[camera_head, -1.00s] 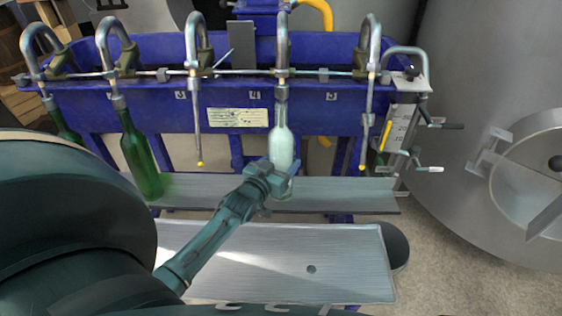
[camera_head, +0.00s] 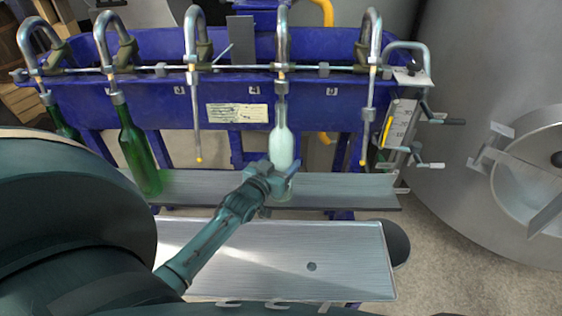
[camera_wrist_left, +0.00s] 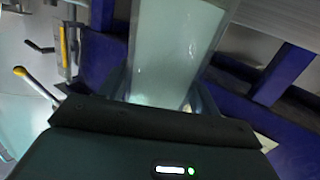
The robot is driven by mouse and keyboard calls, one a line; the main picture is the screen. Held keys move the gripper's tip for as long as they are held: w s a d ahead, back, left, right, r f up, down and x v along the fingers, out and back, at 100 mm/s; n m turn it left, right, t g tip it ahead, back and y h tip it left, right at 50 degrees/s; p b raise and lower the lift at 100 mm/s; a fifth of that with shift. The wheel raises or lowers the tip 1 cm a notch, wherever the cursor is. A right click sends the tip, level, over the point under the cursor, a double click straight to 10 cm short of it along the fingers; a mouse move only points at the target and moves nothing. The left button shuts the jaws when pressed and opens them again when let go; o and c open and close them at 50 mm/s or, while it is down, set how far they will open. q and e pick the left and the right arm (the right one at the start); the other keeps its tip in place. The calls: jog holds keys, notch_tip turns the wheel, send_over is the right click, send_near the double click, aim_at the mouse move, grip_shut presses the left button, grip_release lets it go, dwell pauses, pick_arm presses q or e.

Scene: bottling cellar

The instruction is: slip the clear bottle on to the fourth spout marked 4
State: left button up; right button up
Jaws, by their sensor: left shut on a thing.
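The clear bottle (camera_head: 281,147) stands upright below the fourth spout (camera_head: 283,45), its mouth at that spout's lower end. The spout's thin tube does not show apart from the bottle; whether it is inside, I cannot clearly tell. The number 4 (camera_head: 254,90) is on the blue trough just left of this spout. My left gripper (camera_head: 277,176) is shut on the bottle's lower body, above the grey shelf. In the left wrist view the pale bottle (camera_wrist_left: 172,50) rises from the jaws, which are mostly hidden. My right gripper is not in view.
A green bottle (camera_head: 137,155) stands under the second spout, and another (camera_head: 64,125) is under the first. The neighbouring third (camera_head: 196,100) and fifth (camera_head: 368,100) spouts hang free. The grey shelf (camera_head: 345,190) is clear on the right. A steel tank (camera_head: 490,60) stands at right.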

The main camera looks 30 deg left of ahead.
pick_arm(q)
jog(key=o, duration=1.3)
jog(key=shift+o, duration=1)
jog(key=shift+f, duration=0.2)
jog(key=shift+s, duration=0.2)
jog(key=s+r, duration=0.2)
jog(key=s, duration=1.1)
jog(key=s+d+m+g+h+p, duration=0.2)
jog(key=s+d+g+p, duration=0.1)
jog(key=d, duration=0.6)
jog(key=s+d+m+g+h+p, duration=0.2)
jog(key=s+d, duration=0.4)
jog(key=d, duration=0.3)
jog(key=shift+s+d+f+g+p, duration=0.15)
jog(key=shift+s+d+g+p, duration=0.15)
jog(key=shift+g+p, duration=0.3)
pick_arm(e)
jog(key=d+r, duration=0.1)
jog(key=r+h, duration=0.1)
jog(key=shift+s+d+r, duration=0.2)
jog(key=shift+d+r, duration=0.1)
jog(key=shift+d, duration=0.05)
